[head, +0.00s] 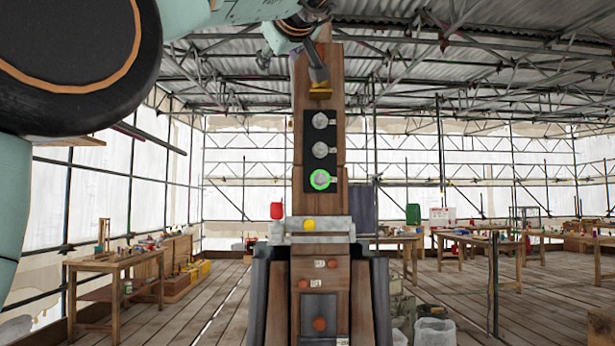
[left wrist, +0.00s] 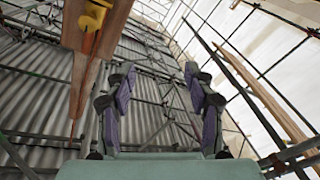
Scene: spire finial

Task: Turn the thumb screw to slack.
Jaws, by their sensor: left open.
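A wooden spire post (head: 303,130) stands upright in the middle of the head view. A small yellow piece (head: 320,91) sits high on its face, just below a dark cylindrical part. A second yellow knob (head: 309,224) is on the grey collar (head: 330,238) lower down. I cannot tell which yellow part is the thumb screw. My left gripper (head: 298,28) is beside the post's top, partly cut off. In the left wrist view its fingers (left wrist: 160,85) are spread with nothing between them. There, a yellow part (left wrist: 90,22) shows on the post, left of the fingers and apart from them.
A black panel (head: 313,160) on the post carries three round pieces, the lowest ringed in green. Workbenches (head: 110,268) with tools stand at left and right. Scaffold poles and roof trusses surround the place. The plank floor (head: 200,315) is clear left of the post.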

